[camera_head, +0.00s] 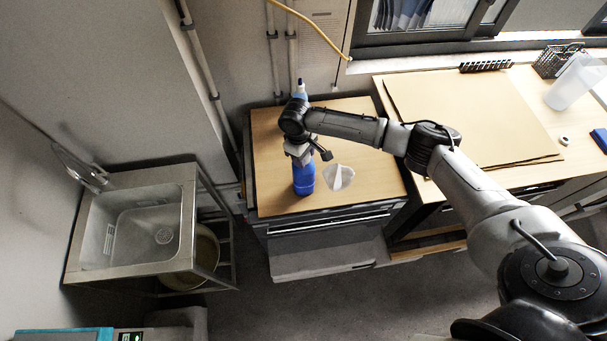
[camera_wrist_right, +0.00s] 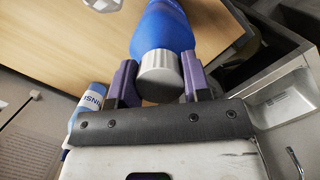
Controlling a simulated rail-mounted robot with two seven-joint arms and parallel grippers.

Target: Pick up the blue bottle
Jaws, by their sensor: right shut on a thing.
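The blue bottle (camera_head: 304,180) stands upright near the front of the wooden-topped cabinet in the head view. In the right wrist view the blue bottle (camera_wrist_right: 163,30) has a ribbed grey cap, which lies between the two purple fingers. My right gripper (camera_head: 300,158) comes down on the bottle from above and is shut on it around the cap. The right gripper (camera_wrist_right: 158,78) has one finger on each side of the cap. The arm hides the bottle's top in the head view. My left gripper is not in view.
A second blue-and-white bottle (camera_head: 300,88) stands behind my wrist near the wall. A white object (camera_head: 339,176) stands just right of the blue bottle. The cabinet top (camera_head: 270,135) is otherwise mostly clear. A metal sink (camera_head: 135,230) is at left, a desk with cardboard (camera_head: 475,100) at right.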

